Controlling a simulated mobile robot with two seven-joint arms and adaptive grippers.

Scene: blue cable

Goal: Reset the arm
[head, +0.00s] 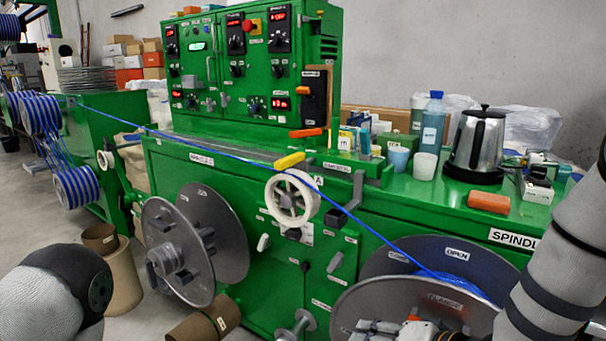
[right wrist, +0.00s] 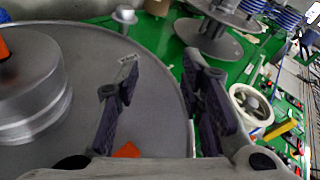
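The blue cable (head: 232,154) runs taut from the striped spools at the left, across the front of the green machine, down to the large grey reel (head: 372,306) at lower right. Blue cable shows wound behind this reel's front flange. My right gripper (right wrist: 162,65) is open in the right wrist view, its two dark fingers apart with nothing between them. It is in front of the reel's grey flange (right wrist: 75,45); I cannot tell whether it touches. In the head view, my right arm enters at the right. My left arm shows at lower left, its gripper out of view.
The green machine (head: 225,160) fills the middle, with a white handwheel (head: 292,198) and an empty grey reel (head: 178,250) on its front. A kettle (head: 478,145), bottle (head: 433,122), cups and an orange block (head: 488,202) stand on its top.

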